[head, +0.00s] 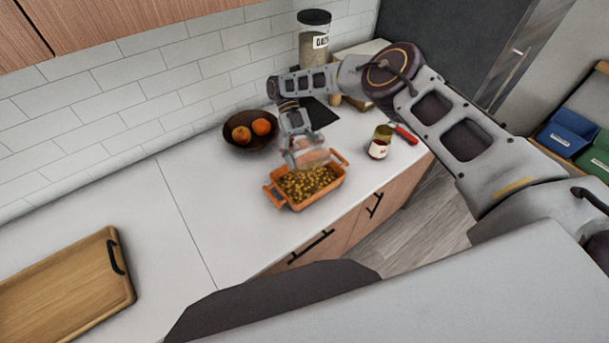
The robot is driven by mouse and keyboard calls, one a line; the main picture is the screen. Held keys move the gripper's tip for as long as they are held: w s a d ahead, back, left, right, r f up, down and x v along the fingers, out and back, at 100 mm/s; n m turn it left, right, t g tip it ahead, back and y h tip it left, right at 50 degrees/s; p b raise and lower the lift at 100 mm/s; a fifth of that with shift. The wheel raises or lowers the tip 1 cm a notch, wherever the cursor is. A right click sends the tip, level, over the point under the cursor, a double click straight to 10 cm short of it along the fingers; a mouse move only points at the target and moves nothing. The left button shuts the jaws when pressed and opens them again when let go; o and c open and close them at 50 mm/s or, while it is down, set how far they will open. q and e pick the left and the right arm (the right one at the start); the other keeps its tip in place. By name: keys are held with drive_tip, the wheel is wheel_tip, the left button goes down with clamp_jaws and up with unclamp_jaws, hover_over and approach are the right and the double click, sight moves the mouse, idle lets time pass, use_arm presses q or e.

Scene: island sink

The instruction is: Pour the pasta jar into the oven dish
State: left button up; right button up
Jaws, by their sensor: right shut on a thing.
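The orange oven dish (296,207) stands on the white counter with a handle at each end. Many small yellowish pasta pieces (308,183) lie in it. My right gripper (303,150) reaches down over the back of the dish and is shut on the pasta jar (313,158). The jar looks clear, with a faint reddish tint, and is held tilted just above the pasta. The gripper and the blur partly hide it, so I cannot tell what is left inside. My left gripper is out of view.
A dark bowl with oranges (241,134) stands behind the dish. A labelled jar (379,142) and a red-handled tool (405,134) are to its right. A tall labelled canister (314,41) stands by the wall. A wooden board (70,290) lies at left; the counter between is clear.

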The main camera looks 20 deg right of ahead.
drive_tip(key=shift+s+d+r, duration=0.3)
drive_tip(key=shift+s+d, duration=0.2)
drive_tip(key=shift+s, duration=0.25)
drive_tip(key=shift+s+d+f, duration=0.15)
drive_tip(key=shift+d, duration=0.45)
drive_tip(key=shift+w+d+f, duration=0.3)
drive_tip(key=shift+w+f, duration=0.05)
drive_tip(key=shift+w, duration=0.1)
drive_tip(key=shift+s+a+r+t, duration=0.1)
drive_tip(key=shift+a+t, duration=0.2)
drive_tip(key=shift+a, duration=0.3)
drive_tip(key=shift+d, duration=0.2)
drive_tip(key=shift+w+d, duration=0.1)
drive_tip(key=shift+w, duration=0.35)
drive_tip(key=shift+s+a, duration=0.2)
drive_tip(key=shift+s, duration=0.05)
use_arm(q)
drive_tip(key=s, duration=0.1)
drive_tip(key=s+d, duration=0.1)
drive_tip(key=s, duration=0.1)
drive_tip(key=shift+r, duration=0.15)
use_arm(e)
drive_tip(key=shift+w, duration=0.1)
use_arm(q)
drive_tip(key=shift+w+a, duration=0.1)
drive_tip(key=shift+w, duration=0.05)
